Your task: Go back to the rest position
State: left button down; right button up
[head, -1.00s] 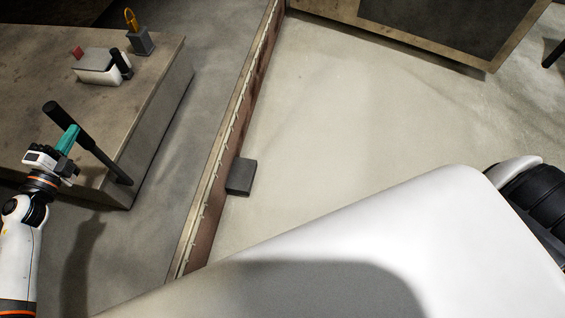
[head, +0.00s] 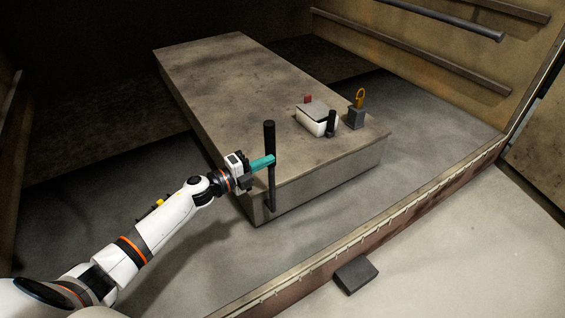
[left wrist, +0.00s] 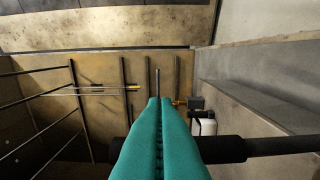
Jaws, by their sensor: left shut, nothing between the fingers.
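My left gripper (head: 268,160) has teal fingers pressed together with nothing between them. In the head view the fingertips overlap the upper part of a black upright handle (head: 269,135) by the near corner of the large block. I cannot tell whether they touch it. In the left wrist view the closed fingers (left wrist: 160,105) point away from the camera, and the thick black handle (left wrist: 225,150) crosses behind them. My left arm reaches in from the lower left. My right gripper is in neither view.

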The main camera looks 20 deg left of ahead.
pick_arm(q)
jog(key=a+v, duration=0.1)
jog(key=v, duration=0.7)
jog(key=s+a+f+n+g+y+p, duration=0.1)
jog(key=s+f+n+g+y, duration=0.3)
jog(key=f, duration=0.6)
jog(key=s+a+f+n+t+y+p, duration=0.15)
jog(key=s+f+n, duration=0.4)
jog(key=f, duration=0.55)
jog(key=s+a+f+n+g+y+p, duration=0.15)
jog(key=s+f+n+y, duration=0.35)
jog(key=f, duration=0.5)
jog(key=s+d+f+n+g, duration=0.2)
jog(key=s+d+f+g, duration=0.1)
jog(key=s, duration=0.7)
jog(key=s+d+f+n+g+p, duration=0.1)
jog(key=s+d+f+n+g, duration=0.2)
jog(key=s+d+f, duration=0.3)
jog(key=s+d+f+n+g+p, duration=0.1)
jog(key=s+d+f+n+g, duration=0.2)
jog(key=s, duration=1.2)
notch_tip(320, 180, down, 2)
jog(key=shift+d+f+g+h, duration=0.15)
jog(key=shift+d+g+h, duration=0.2)
jog(key=shift+d+g, duration=0.25)
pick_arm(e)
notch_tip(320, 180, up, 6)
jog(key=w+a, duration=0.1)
